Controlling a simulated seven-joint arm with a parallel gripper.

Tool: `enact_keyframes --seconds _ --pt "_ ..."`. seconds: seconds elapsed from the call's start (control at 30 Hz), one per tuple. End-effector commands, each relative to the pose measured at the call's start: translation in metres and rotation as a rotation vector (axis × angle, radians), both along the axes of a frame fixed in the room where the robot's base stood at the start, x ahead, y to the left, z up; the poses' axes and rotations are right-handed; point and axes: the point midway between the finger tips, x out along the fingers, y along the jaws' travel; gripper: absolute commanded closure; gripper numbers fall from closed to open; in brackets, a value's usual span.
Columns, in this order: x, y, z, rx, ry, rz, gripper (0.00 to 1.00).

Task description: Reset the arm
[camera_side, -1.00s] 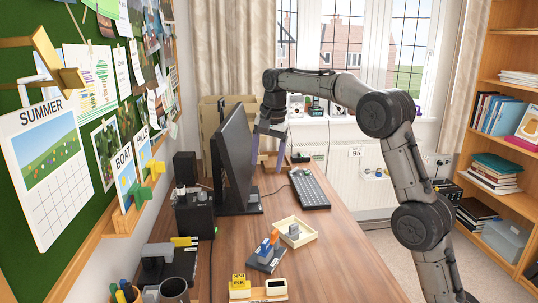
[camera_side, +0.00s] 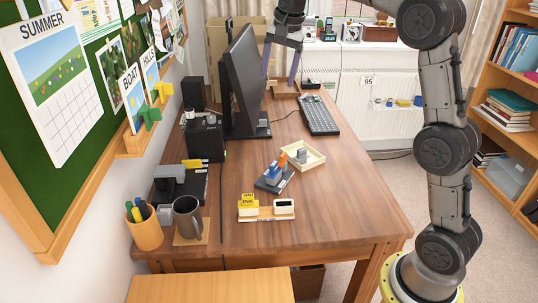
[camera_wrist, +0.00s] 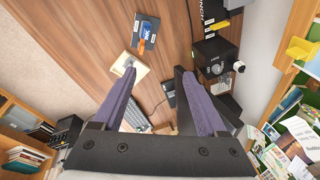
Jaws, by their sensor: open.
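My gripper (camera_side: 279,80) is open and empty. It hangs with its fingers down over the far part of the desk (camera_side: 330,190), just right of the monitor (camera_side: 243,80). The wrist view shows my gripper's two purple-grey fingers (camera_wrist: 155,75) spread apart, with nothing between them but the view of the desk. The upper part of my gripper is cut off by the top of the side view.
A keyboard (camera_side: 320,115) lies right of the monitor. A shallow wooden tray (camera_side: 318,158), a dark block with blue and orange parts (camera_side: 272,178), a mug (camera_side: 188,218) and a pen cup (camera_side: 145,230) stand nearer. The desk's right front is clear.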

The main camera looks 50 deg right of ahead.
Motion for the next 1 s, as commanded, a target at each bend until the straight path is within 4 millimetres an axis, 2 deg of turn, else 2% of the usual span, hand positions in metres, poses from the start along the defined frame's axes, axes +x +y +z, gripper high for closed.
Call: enact_keyframes --seconds 0.03,0.07,0.2,0.33,0.47,0.57,0.67,0.83,1.0 --pt "-0.005 0.006 0.017 -0.007 -0.033 0.009 0.25" --pt "-0.009 0.010 0.025 -0.011 -0.047 0.016 0.25" --pt "-0.050 0.036 0.057 -0.021 -0.097 0.054 0.25" --pt "-0.097 0.059 0.069 -0.040 -0.134 0.133 0.25" --pt "-0.145 0.078 0.068 -0.071 -0.164 0.245 0.25" --pt "-0.182 0.090 0.058 -0.103 -0.186 0.348 0.25" --pt "-0.218 0.099 0.040 -0.139 -0.202 0.461 0.25" --pt "-0.276 0.111 -0.008 -0.218 -0.221 0.691 0.25" --pt "-0.314 0.115 -0.066 -0.297 -0.204 0.919 0.25"
